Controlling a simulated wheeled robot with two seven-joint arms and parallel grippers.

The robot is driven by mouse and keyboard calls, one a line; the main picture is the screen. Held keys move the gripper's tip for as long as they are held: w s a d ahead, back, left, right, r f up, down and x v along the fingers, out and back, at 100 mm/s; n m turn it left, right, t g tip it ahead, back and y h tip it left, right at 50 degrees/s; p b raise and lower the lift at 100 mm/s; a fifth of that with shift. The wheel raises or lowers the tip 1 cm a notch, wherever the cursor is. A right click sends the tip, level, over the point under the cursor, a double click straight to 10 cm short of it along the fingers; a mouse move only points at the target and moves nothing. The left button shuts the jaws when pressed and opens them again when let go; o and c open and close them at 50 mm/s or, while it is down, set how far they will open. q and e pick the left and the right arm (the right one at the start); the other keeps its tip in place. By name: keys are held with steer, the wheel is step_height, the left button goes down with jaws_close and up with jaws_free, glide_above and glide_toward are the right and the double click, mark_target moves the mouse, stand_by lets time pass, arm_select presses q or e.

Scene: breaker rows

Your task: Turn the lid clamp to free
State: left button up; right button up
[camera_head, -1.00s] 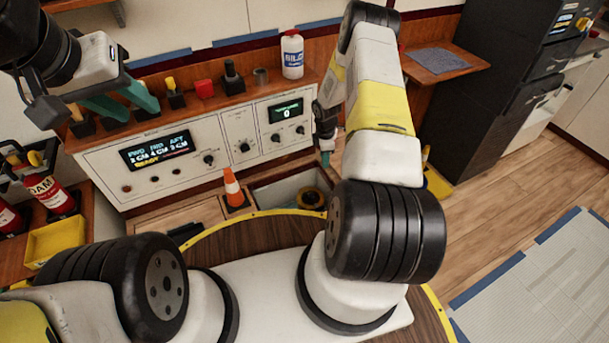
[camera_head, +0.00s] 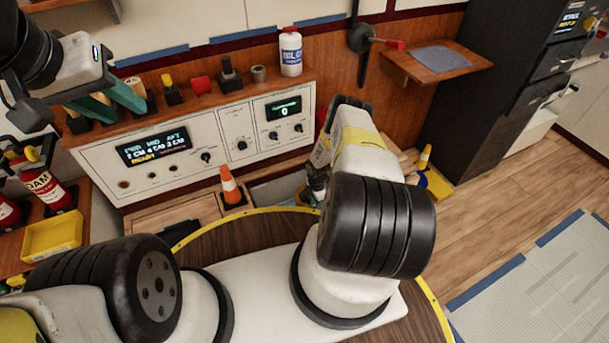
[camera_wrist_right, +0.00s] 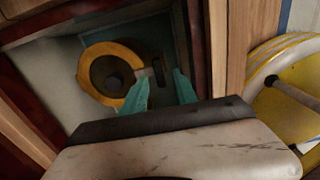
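In the right wrist view a yellow ring (camera_wrist_right: 84,70) with a dark round opening sits inside a recessed bin (camera_wrist_right: 48,75). A small pale block with a dark slot (camera_wrist_right: 145,74) lies at the ring's right edge; I cannot tell whether this is the lid clamp. My right gripper (camera_wrist_right: 160,86) is open, its teal fingers spread just in front of this block, with no clear grip on anything. In the head view my right arm hides the ring and most of the right gripper. My left gripper (camera_head: 132,106) is open at upper left, above the console shelf.
The white console (camera_head: 190,150) has displays and knobs. An orange cone (camera_head: 230,186) stands left of the bin. A white bottle (camera_head: 291,52) stands on the shelf. A black lever with a red handle (camera_head: 388,43) is on the wall. Floor at right (camera_head: 480,195) is clear.

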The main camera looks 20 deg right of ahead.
steer(key=shift+f, duration=0.55)
steer(key=shift+c, duration=0.2)
jaws_close()
